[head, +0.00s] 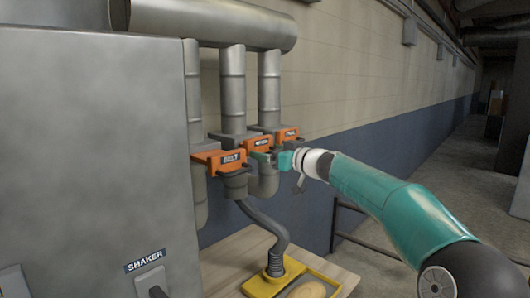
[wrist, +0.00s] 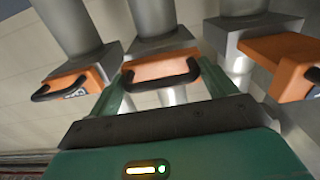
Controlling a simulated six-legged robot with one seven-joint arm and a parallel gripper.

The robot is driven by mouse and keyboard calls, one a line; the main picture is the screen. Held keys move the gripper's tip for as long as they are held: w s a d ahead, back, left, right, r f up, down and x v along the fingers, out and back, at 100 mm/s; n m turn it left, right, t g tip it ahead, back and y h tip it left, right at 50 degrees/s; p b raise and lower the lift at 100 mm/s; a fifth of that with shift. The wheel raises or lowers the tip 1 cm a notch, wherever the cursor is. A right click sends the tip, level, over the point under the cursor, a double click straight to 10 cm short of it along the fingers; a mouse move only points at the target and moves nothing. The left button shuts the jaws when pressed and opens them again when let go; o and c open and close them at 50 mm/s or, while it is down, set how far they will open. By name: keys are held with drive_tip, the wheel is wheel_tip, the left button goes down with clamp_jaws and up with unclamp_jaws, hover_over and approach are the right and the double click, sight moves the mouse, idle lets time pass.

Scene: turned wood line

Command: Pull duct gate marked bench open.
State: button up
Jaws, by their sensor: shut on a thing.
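Three orange duct gates sit side by side on grey pipes by the wall. The middle gate (head: 257,143) has a dark label too small to read surely; it also shows in the wrist view (wrist: 160,67). My gripper (head: 272,158) is at its front, and in the wrist view (wrist: 164,84) its two green fingers reach either side of the black handle (wrist: 160,84), shut on it. The left gate (head: 222,161) and the far gate (head: 287,135) stand apart from my gripper; their labels are also unclear.
A big grey cabinet marked SHAKER (head: 95,150) fills the left. A grey hose (head: 268,226) drops from the left gate to a yellow-framed tray (head: 262,287) on a wooden bench (head: 225,250). The aisle (head: 440,170) on the right is open.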

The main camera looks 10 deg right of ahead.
drive_tip(key=v, duration=0.6)
drive_tip(key=shift+s, duration=0.15)
drive_tip(key=shift+d+f, duration=0.1)
drive_tip(key=shift+d, duration=0.05)
drive_tip(key=o, duration=1.2)
drive_tip(key=shift+s+d, duration=0.15)
drive_tip(key=shift+s, duration=0.05)
drive_tip(key=shift+o, duration=0.2)
drive_tip(key=shift+s+r, duration=0.2)
drive_tip(key=v, duration=1.3)
drive_tip(key=shift+f, duration=0.15)
drive_tip(key=shift+w, duration=0.1)
